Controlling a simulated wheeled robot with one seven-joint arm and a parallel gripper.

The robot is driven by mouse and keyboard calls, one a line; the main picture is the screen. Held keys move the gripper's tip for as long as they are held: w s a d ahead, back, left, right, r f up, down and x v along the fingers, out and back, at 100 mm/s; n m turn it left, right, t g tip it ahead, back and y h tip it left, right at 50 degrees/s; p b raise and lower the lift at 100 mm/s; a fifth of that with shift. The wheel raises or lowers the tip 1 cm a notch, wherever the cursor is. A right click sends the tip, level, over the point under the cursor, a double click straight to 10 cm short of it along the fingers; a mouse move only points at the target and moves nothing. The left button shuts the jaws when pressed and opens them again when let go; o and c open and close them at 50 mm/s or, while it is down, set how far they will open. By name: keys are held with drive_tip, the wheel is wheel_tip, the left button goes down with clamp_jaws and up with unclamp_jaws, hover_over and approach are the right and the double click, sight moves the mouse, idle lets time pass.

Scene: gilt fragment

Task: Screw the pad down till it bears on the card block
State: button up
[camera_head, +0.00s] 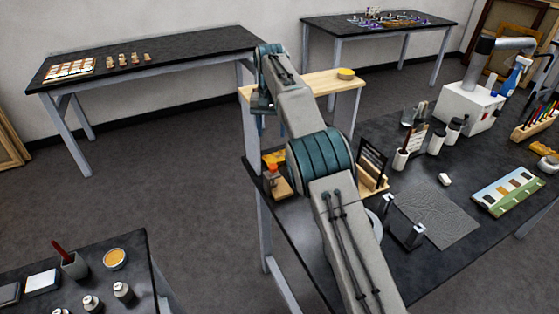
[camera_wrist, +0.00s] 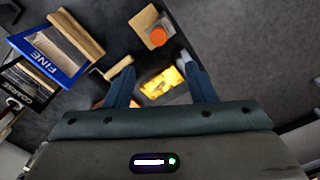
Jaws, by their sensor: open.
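An orange knob (camera_head: 272,168) stands on a small wooden base (camera_head: 280,187) near the left edge of the dark workbench. In the wrist view the orange knob (camera_wrist: 158,36) shows from above on its wooden base (camera_wrist: 144,20), beyond my fingertips. A gold-yellow piece (camera_head: 275,156) lies close by; in the wrist view this gold piece (camera_wrist: 162,82) shows between my fingers. My gripper (camera_wrist: 161,78) is open and empty, apart from the knob; its blue fingers (camera_head: 261,125) hang above the bench's left end. I cannot make out the pad or the card block.
A rack with blue "FINE" (camera_wrist: 45,50) and black "COARSE" (camera_wrist: 25,80) boards stands beside the wooden base. Cups (camera_head: 437,142), a grey mat (camera_head: 435,215) and a white machine (camera_head: 468,105) occupy the bench to the right. Open floor (camera_head: 170,160) lies left.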

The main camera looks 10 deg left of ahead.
sight(273, 166)
wheel_tip(273, 166, down, 13)
drive_tip(key=shift+d+f+p, duration=0.1)
drive_tip(key=shift+f+p, duration=0.05)
drive_tip(key=shift+p, duration=0.3)
drive_tip(key=shift+c, duration=0.2)
drive_tip(key=c, duration=0.9)
